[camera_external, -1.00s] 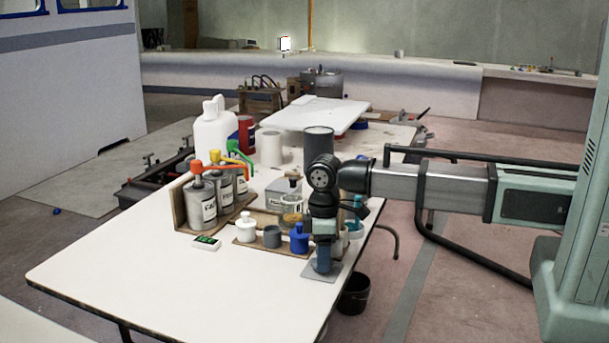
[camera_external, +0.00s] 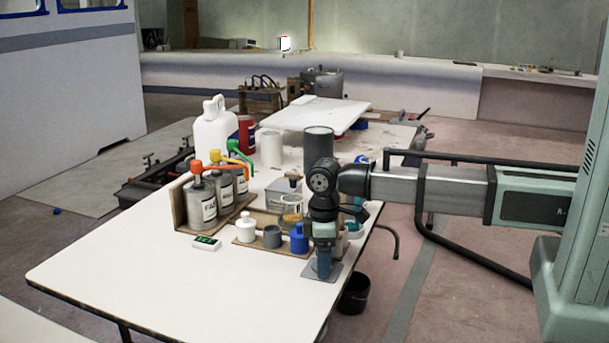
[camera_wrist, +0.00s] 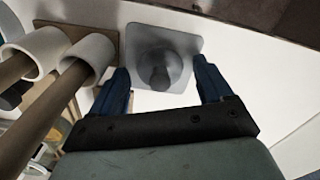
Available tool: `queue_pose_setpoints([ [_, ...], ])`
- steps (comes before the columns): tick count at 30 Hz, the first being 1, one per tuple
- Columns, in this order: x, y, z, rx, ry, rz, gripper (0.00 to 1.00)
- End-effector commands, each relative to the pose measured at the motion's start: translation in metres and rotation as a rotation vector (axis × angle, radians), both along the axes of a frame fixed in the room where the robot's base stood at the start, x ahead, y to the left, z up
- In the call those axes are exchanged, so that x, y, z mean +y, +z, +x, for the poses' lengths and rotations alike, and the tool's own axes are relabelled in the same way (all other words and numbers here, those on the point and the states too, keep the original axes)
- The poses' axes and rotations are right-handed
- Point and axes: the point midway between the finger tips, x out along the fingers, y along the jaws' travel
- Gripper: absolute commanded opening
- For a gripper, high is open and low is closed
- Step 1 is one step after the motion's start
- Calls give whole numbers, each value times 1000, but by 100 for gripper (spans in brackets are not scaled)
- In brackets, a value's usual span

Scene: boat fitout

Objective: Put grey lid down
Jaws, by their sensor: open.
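The grey lid (camera_wrist: 155,62) with a round knob rests on a grey square pad (camera_wrist: 193,45) in the wrist view. My gripper (camera_wrist: 163,84) is open, with one blue finger on each side of the lid's knob and a gap visible on both sides. In the external view my gripper (camera_external: 323,272) points down over the pad (camera_external: 336,269) near the table's right edge. There the fingers hide the lid.
A small device with a green display (camera_external: 206,243) lies further left. The table's front left (camera_external: 150,275) is clear.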

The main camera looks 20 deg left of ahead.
Motion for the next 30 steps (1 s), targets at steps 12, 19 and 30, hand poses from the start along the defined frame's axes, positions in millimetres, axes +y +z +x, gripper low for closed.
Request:
queue_pose_setpoints([
  [12,1,43,0,0,0,3,79],
  [19,1,79,0,0,0,2,79],
  [30,1,118,0,0,0,0,79],
])
